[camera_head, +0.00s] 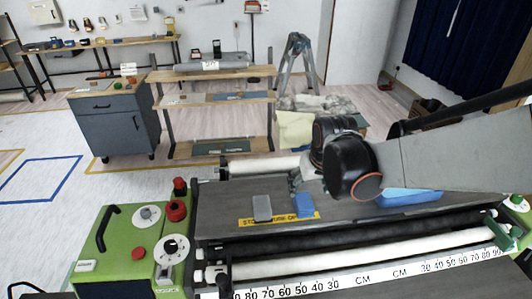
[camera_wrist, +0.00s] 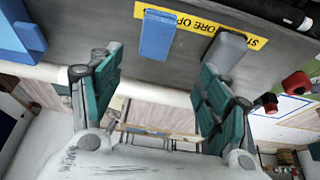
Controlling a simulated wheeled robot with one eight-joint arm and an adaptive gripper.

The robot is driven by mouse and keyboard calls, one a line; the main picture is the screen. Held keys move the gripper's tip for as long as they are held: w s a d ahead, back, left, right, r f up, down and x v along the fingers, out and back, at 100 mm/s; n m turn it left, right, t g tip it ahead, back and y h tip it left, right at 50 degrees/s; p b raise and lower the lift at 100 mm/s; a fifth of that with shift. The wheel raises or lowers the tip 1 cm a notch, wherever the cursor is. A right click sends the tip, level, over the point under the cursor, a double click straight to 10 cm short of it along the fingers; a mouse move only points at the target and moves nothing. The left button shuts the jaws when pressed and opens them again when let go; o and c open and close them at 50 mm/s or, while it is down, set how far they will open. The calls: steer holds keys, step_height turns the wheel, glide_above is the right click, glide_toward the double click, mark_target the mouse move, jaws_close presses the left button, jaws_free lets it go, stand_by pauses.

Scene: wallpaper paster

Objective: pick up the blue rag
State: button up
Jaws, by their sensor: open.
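A small, flat blue piece that looks like the blue rag (camera_head: 305,206) lies on the dark grey top of the machine, beside a grey block (camera_head: 262,208) and over a yellow label strip. In the wrist view the blue rag (camera_wrist: 157,36) is beyond the fingertips, between their lines, with the grey block (camera_wrist: 225,50) to its right. My gripper (camera_wrist: 160,62) is open with teal finger pads and nothing between them. In the head view my arm hides most of the gripper.
A larger blue object (camera_head: 410,197) lies on the machine top at right, partly behind my arm; it cannot be told clearly. A green machine housing (camera_head: 118,250) with red knobs stands at left. White rollers (camera_head: 340,252) and a ruler strip run along the front.

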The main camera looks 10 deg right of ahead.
mark_target(304, 201)
steer(key=b+x, duration=0.2)
steer(key=x, duration=0.6)
steer(key=shift+w+f+b, duration=0.2)
steer(key=shift+f+b, duration=0.1)
steer(key=shift+d+b+x, duration=0.2)
steer(key=shift+b+x, duration=0.35)
steer(key=shift+x, duration=0.75)
steer(key=shift+d+b+x, duration=0.2)
steer(key=shift+b+x, duration=0.35)
steer(key=shift+x, duration=0.75)
steer(key=c, duration=1.1)
